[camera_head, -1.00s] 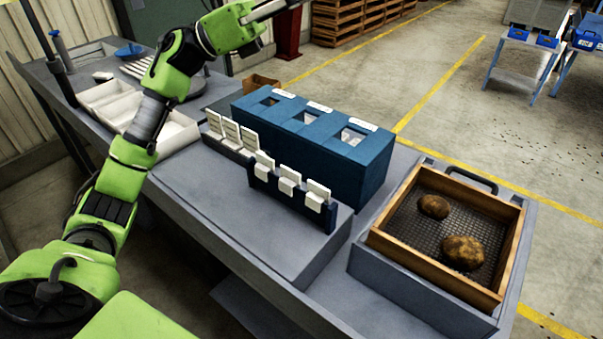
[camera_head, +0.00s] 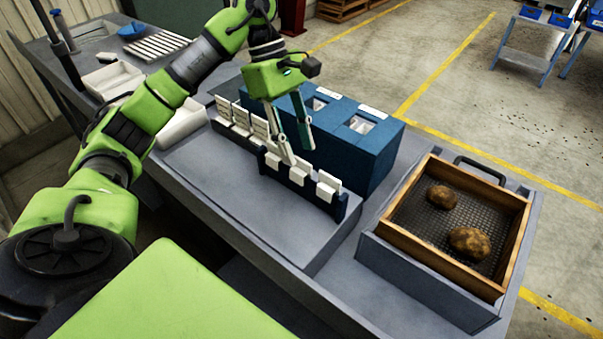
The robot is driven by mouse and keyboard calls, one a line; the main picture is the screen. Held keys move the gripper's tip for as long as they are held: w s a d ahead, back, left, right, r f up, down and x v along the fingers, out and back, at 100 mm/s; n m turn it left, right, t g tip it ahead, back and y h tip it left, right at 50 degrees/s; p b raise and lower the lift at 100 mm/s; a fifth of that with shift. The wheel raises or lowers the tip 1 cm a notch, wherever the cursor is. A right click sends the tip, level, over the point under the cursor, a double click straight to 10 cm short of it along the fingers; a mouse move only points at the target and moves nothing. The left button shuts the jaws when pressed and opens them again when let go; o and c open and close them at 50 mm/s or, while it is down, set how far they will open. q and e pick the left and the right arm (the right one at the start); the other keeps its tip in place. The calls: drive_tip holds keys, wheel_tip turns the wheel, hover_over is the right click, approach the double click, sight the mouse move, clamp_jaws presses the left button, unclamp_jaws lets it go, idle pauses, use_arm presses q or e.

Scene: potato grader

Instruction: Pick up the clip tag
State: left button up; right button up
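White clip tags stand in a dark blue rack in front: a left one (camera_head: 272,160), a middle one (camera_head: 298,175) and a right one (camera_head: 327,190). More white tags (camera_head: 241,116) stand in a darker rack behind and to the left. My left gripper (camera_head: 300,156) points down over the front rack. Its two fingers are apart with a gap between them. One fingertip is close to the left and middle tags and partly covers that area; I cannot tell whether it touches. My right gripper is out of view.
A blue box (camera_head: 374,160) with several openings stands just behind the racks. A wooden-framed mesh tray (camera_head: 437,263) with two potatoes (camera_head: 470,242) is at right. White bins (camera_head: 113,80) lie at left. The grey bench top (camera_head: 230,190) in front of the racks is clear.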

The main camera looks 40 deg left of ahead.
sight(301, 160)
use_arm(q)
drive_tip(key=x, duration=0.4)
drive_tip(key=shift+s+p, duration=0.1)
drive_tip(key=shift+p, duration=0.3)
drive_tip(key=shift+s+d+f+p, duration=0.1)
drive_tip(key=shift+d+f+p, duration=0.05)
drive_tip(key=shift+f+p, duration=0.25)
drive_tip(key=p+x, duration=0.2)
drive_tip(key=x, duration=0.1)
drive_tip(key=shift+s+f, duration=0.2)
drive_tip(key=shift+f, duration=0.2)
drive_tip(key=shift+d+f, duration=0.15)
drive_tip(key=shift+f, duration=0.2)
drive_tip(key=shift+c, duration=0.3)
clamp_jaws()
